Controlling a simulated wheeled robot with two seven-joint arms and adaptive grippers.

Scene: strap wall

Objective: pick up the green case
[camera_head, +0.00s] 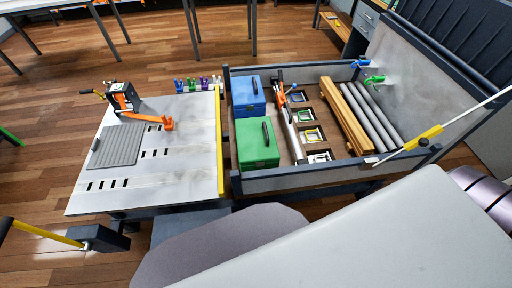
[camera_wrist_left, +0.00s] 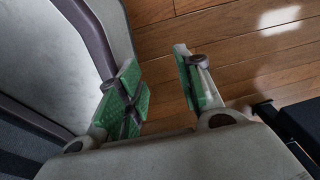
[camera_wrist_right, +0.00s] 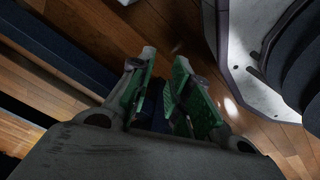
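The green case (camera_head: 258,145) is a box with a dark handle on its lid. In the head view it sits in the near left corner of the open-topped crate (camera_head: 290,180), just in front of a blue case (camera_head: 248,96). Neither gripper shows in the head view. In the left wrist view my left gripper (camera_wrist_left: 160,82) is open and empty, with green pads, over wooden floor. In the right wrist view my right gripper (camera_wrist_right: 163,75) has its fingers apart with nothing held between them. Neither wrist view shows the green case.
Right of the cases lie a tube-like tool (camera_head: 290,130), several framed pieces, wooden beams (camera_head: 345,117) and grey pipes (camera_head: 378,113). A raised lid (camera_head: 440,85) with a yellow-marked strut stands at the right. A grey worktable (camera_head: 150,185) with an orange clamp adjoins the left.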

